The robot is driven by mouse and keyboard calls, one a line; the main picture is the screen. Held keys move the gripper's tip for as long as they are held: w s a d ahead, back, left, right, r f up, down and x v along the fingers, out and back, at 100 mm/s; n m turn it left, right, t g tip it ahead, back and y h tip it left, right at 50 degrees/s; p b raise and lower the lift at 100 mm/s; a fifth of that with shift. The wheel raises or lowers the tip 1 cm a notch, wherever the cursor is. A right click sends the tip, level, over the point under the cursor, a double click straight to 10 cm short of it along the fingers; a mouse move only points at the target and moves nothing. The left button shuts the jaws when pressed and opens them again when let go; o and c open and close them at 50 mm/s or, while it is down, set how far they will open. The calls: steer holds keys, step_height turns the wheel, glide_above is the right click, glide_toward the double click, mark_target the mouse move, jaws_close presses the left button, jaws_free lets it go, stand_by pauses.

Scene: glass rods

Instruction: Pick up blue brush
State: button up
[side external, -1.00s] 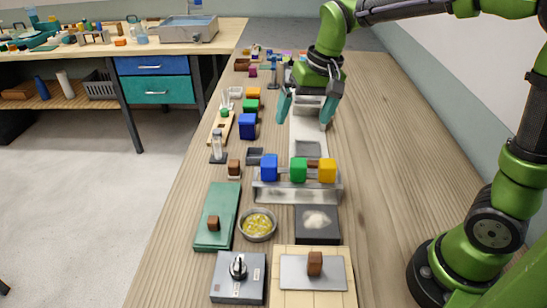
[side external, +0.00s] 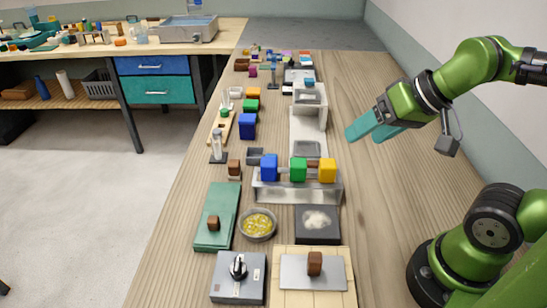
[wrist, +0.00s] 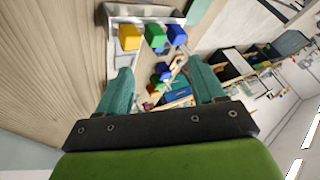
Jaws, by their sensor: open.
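My gripper (side external: 364,131) is open and empty. It hangs in the air to the right of the bench row, with its teal fingers pointing left and slightly down. Its two teal fingers also show apart in the wrist view (wrist: 160,66), with nothing held between them. I cannot make out a blue brush for certain in either view. Blue things that show are a blue block (side external: 247,126) left of the middle and a blue cube (side external: 269,167) on the grey rack. In the wrist view, small blue items lie beyond the fingers, too small to identify.
A grey rack (side external: 300,192) carries blue, green (side external: 299,170) and yellow (side external: 327,171) cubes. A bowl of yellow pieces (side external: 258,224), a green board (side external: 212,232) and a dial box (side external: 238,280) stand nearer. The right side of the wooden bench (side external: 390,215) is clear.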

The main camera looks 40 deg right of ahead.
steer(key=shift+w+f+m+g+h, duration=0.5)
steer(key=shift+w+f+m+g, duration=1.05)
steer(key=shift+w, duration=5)
steer(key=shift+w+f+m+g+h, duration=0.75)
steer(key=shift+w+f+g, duration=1.25)
steer(key=shift+w, duration=4.5)
steer(key=shift+y, duration=0.25)
steer(key=f, duration=1.6)
steer(key=shift+w+a+f, duration=0.1)
steer(key=shift+a, duration=0.2)
steer(key=c, duration=1.1)
steer(key=shift+o, duration=0.2)
step_height(320, 180, up, 10)
steer(key=shift+r, duration=0.1)
